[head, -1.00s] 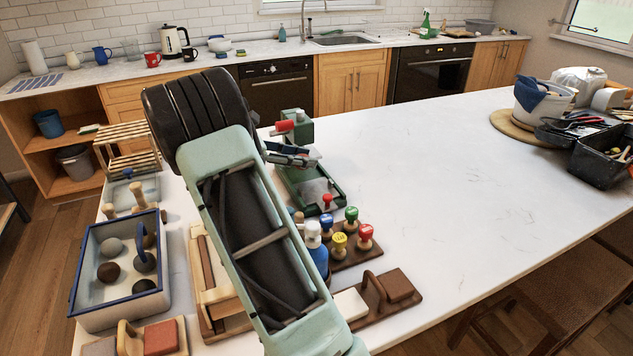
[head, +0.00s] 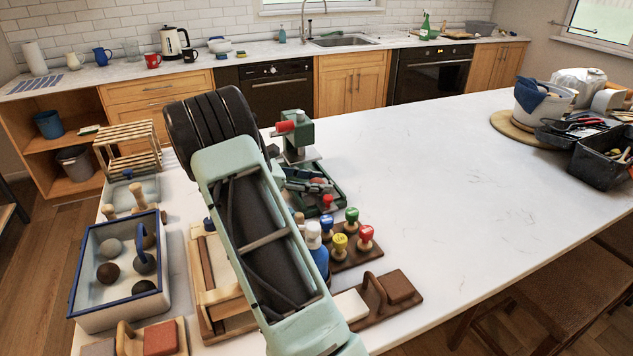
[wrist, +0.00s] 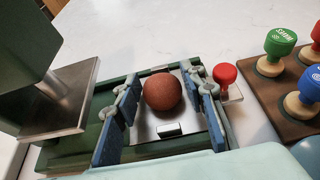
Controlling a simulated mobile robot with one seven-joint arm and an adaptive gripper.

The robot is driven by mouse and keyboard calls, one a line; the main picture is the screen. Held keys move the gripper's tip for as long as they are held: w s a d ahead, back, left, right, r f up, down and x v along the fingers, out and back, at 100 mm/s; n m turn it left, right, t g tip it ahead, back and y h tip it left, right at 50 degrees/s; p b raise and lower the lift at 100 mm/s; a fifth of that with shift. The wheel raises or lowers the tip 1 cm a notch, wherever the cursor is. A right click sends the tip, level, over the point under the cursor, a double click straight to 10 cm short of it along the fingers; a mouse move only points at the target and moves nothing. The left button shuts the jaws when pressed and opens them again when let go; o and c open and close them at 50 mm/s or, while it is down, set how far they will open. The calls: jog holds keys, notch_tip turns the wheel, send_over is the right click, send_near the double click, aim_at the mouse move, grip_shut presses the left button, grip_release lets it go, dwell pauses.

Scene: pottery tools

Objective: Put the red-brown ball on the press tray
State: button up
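The red-brown ball (wrist: 162,92) shows in the wrist view over the bright metal plate (wrist: 143,130) of the green press tray (wrist: 65,160). It appears to rest on the plate. My gripper (wrist: 160,112) is low at the tray, with one blue-padded finger on each side of the ball. A gap shows between the ball and each finger, so it is open. In the head view, my gripper (head: 308,184) is over the press tray (head: 333,205), and I cannot make out the ball clearly there.
The green press (head: 299,136) with a red handle stands just behind the tray. A red-knobbed stamp (wrist: 226,75) is close to the right finger, and a rack of coloured stamps (head: 355,256) stands nearby. A blue-rimmed bin (head: 95,308) holds several balls.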

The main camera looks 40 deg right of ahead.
jog(key=shift+o, duration=0.7)
jog(key=v, duration=1.2)
